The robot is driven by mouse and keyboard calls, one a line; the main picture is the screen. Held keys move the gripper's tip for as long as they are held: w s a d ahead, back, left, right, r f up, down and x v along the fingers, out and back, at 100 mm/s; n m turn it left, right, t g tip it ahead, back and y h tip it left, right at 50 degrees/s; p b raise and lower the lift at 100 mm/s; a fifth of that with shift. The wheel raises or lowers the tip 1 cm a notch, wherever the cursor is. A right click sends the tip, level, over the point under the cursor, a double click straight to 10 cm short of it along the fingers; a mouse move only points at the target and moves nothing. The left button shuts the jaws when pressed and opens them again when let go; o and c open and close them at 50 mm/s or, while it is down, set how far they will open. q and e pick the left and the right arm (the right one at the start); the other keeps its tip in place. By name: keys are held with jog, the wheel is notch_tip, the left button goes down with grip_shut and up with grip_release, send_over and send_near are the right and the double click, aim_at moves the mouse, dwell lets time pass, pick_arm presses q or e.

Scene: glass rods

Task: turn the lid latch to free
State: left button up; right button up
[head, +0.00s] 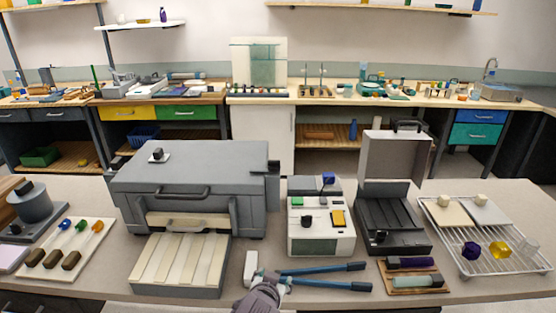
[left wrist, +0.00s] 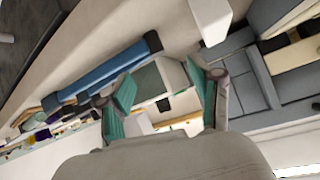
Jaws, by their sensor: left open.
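A large grey machine (head: 190,192) with a closed lid stands left of centre on the near table. I cannot tell which part is the lid latch. My left gripper (head: 268,275) is low at the table's front edge, right of the slatted tray and well away from the lid. In the left wrist view its teal-padded fingers (left wrist: 163,86) are apart with nothing between them. My right gripper is not in view.
Blue-handled tongs (head: 325,276) lie just right of my left gripper, with a white block (head: 251,267) beside it. A slatted tray (head: 178,290) is in front of the machine. A white instrument (head: 320,238), an open black case (head: 392,220) and a wire rack (head: 490,265) stand to the right.

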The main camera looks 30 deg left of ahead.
pick_arm(q)
jog(key=w+a+r+n+t+y, duration=0.1)
jog(key=w+a+r+t, duration=0.15)
jog(key=r, duration=0.35)
jog(key=w+a+r+n+t+y, duration=0.1)
jog(key=w+r+y, duration=0.1)
jog(key=w+r, duration=0.25)
jog(key=n+t+y+p, duration=0.1)
jog(key=n+y, duration=0.1)
send_near(274, 162)
jog(key=p+x, duration=0.2)
jog(key=x, duration=0.7)
jog(key=shift+w+r+p, duration=0.1)
jog(key=shift+p, duration=0.25)
jog(key=shift+x, duration=0.75)
grip_shut()
